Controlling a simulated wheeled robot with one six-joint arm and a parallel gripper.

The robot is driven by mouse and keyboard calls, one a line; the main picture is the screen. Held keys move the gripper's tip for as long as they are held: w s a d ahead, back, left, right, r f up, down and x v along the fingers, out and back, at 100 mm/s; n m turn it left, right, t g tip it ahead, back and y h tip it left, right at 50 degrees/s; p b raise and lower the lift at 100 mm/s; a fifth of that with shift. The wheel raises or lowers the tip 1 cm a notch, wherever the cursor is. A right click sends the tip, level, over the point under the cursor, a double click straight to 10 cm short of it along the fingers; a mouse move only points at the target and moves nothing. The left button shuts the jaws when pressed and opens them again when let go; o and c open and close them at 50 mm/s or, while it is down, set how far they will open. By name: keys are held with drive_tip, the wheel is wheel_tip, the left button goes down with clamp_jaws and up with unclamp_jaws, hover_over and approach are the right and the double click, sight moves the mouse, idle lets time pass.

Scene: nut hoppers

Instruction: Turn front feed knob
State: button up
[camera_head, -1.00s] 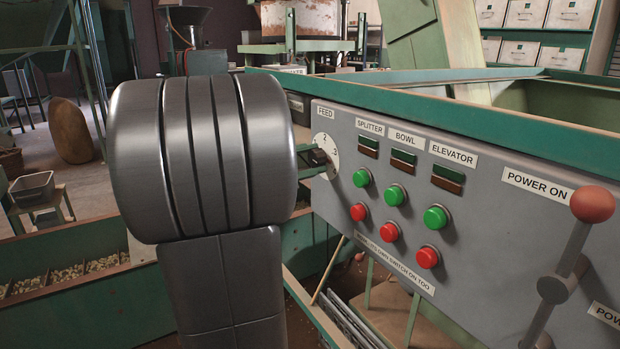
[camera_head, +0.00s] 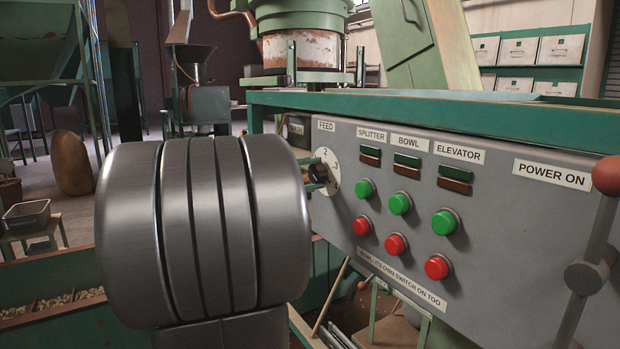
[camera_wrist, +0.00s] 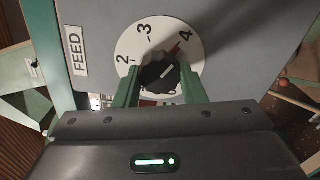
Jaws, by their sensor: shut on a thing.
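The front feed knob is a small black knob (camera_wrist: 158,75) on a white numbered dial (camera_wrist: 133,41) under the FEED label, at the left end of the grey panel. In the head view the knob (camera_head: 318,173) and the dial (camera_head: 332,165) show just right of my grey wrist, which hides most of the fingers.
The grey panel (camera_head: 480,215) carries several green and red buttons, including a green one (camera_head: 364,188) and a red one (camera_head: 361,226) near the dial. A red-balled lever (camera_head: 605,176) stands at the right. A green rim (camera_head: 420,115) runs above the panel.

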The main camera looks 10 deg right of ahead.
drive_tip(key=o, duration=1)
drive_tip(key=p+v, duration=0.3)
drive_tip(key=v, duration=1.1)
drive_tip(key=shift+d, duration=0.1)
drive_tip(key=b+x, duration=0.2)
drive_tip(key=x, duration=1)
drive_tip(key=shift+w+d+b, duration=0.1)
drive_tip(key=shift+d+b, duration=0.1)
drive_tip(key=shift+b, duration=0.2)
drive_tip(key=shift+w+d, duration=0.25)
drive_tip(key=shift+d, duration=0.4)
drive_tip(key=shift+a, duration=0.1)
